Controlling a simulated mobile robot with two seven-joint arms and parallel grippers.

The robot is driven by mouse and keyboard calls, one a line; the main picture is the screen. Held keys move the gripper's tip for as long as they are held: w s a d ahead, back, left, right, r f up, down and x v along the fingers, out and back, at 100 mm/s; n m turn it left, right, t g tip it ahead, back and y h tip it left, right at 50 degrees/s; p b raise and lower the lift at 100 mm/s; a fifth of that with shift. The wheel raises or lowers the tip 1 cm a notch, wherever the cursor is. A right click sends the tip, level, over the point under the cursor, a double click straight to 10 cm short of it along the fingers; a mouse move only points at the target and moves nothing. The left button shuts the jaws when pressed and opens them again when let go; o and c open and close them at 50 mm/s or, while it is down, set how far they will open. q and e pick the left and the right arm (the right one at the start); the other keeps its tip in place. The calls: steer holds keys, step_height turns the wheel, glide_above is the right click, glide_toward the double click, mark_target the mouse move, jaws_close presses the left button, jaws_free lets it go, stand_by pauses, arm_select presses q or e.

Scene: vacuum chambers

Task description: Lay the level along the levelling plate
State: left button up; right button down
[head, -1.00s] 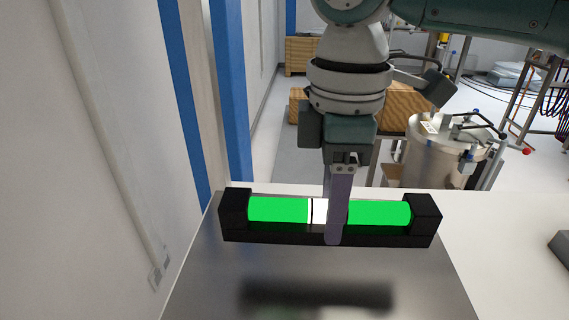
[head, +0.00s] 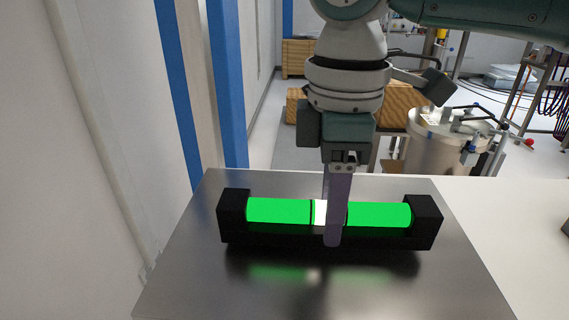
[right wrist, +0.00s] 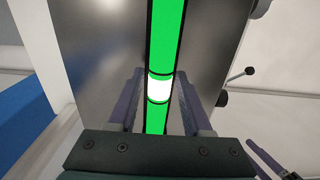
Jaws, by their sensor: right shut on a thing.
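The level (head: 278,236) is a black bar with a glowing green tube and a white middle band. My right gripper (head: 334,240) points down and is shut across the middle of it. The right wrist view shows the level's tube (right wrist: 160,88) between both fingers. The level lies left to right, roughly parallel to the far edge of the shiny metal levelling plate (head: 190,285). It is over the plate, close to its surface; I cannot tell whether they touch. Purple finger-like parts (right wrist: 265,160), probably my left gripper, show in the right wrist view's lower right corner.
A wall (head: 60,180) and a blue post (head: 228,90) stand to the left. Behind the table are a metal chamber (head: 447,140) and wooden crates (head: 298,58).

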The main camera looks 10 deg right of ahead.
steer(key=shift+f, duration=0.5)
stand_by(0.4)
steer(key=shift+c, duration=1.3)
jaws_free()
